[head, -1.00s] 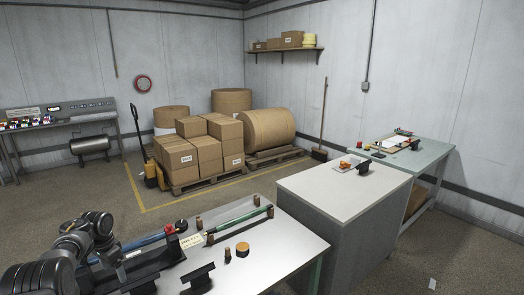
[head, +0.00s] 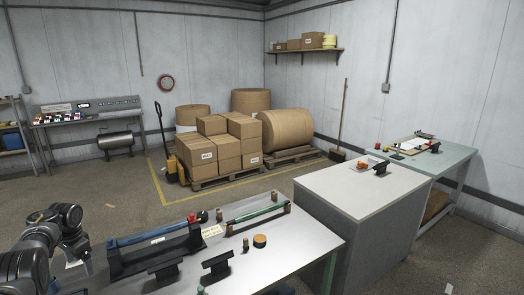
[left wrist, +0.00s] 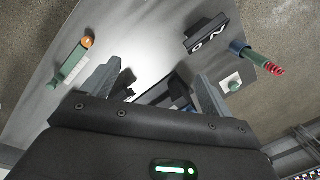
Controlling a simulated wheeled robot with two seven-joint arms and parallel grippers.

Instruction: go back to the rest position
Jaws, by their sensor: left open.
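My left arm (head: 50,225) comes in at the lower left of the head view, bent beside the near end of the white-topped bench (head: 285,255). The left gripper is small and partly hidden there. In the left wrist view my left gripper (left wrist: 157,72) is open, its two grey fingers apart with nothing seen held between them. The bench top shows beyond the fingers, with a black block with white marks (left wrist: 207,38) and a green piece with a red end (left wrist: 255,60) on the right. A green piece with an orange end (left wrist: 75,60) lies on the left. My right gripper is not in view.
The bench holds a blue rod (head: 150,238) on a black holder, a green rod (head: 255,213), a black stand (head: 216,266) and an orange-topped disc (head: 260,241). A grey cabinet (head: 360,195) stands to the right. Stacked boxes (head: 225,150) and open floor lie behind.

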